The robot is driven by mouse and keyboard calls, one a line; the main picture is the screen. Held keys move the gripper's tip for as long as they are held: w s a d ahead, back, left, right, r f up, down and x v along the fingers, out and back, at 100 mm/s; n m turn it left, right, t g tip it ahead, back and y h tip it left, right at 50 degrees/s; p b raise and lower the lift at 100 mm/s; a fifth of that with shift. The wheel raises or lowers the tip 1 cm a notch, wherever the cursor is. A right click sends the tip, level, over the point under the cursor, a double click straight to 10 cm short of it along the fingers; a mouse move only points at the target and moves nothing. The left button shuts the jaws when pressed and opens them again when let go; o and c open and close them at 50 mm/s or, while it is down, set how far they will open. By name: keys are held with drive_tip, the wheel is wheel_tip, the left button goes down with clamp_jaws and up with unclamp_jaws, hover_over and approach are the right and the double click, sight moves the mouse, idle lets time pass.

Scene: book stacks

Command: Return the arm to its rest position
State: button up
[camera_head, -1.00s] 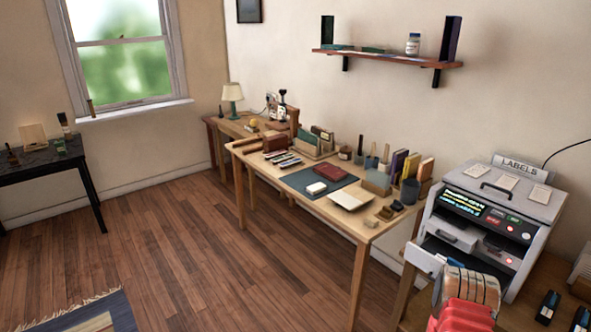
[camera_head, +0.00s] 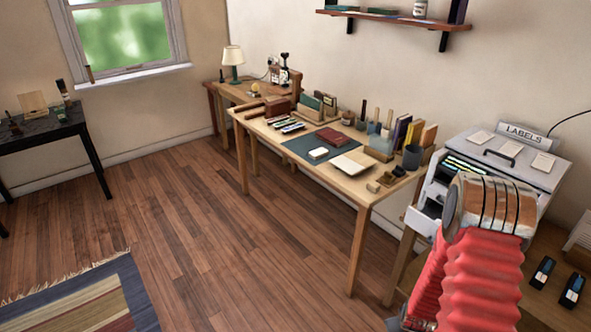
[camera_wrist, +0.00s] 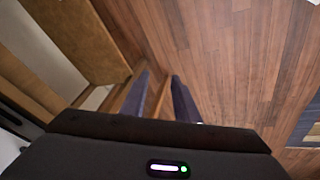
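My arm, with red ribbed sleeves (camera_head: 478,285) and a banded metal joint (camera_head: 490,207), stands at the lower right of the head view, in front of the label machine (camera_head: 508,165). My gripper is not visible in the head view. In the wrist view my gripper (camera_wrist: 160,82) shows two dark blue fingers set apart, with only the wooden floor and some furniture seen between them. It holds nothing that I can see.
A long wooden worktable (camera_head: 357,187) with books, a mat and small tools runs along the wall. A dark side table (camera_head: 50,140) is at left. Two staplers (camera_head: 571,290) lie at right. The floor (camera_head: 230,235) is open; a striped rug (camera_head: 85,303) lies at front left.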

drive_tip(key=s+a+r, duration=0.6)
drive_tip(key=r, duration=0.9)
drive_tip(key=s+a+r+m+y, duration=0.1)
drive_tip(key=s+a+r, duration=0.5)
drive_tip(key=r, duration=0.9)
drive_tip(key=s+a+r+t, duration=0.1)
drive_tip(key=s+a+r, duration=0.5)
drive_tip(key=r, duration=0.9)
drive_tip(key=shift+s+r+m+y, duration=0.2)
drive_tip(key=shift+r+m+y, duration=0.2)
drive_tip(key=shift+d, duration=0.1)
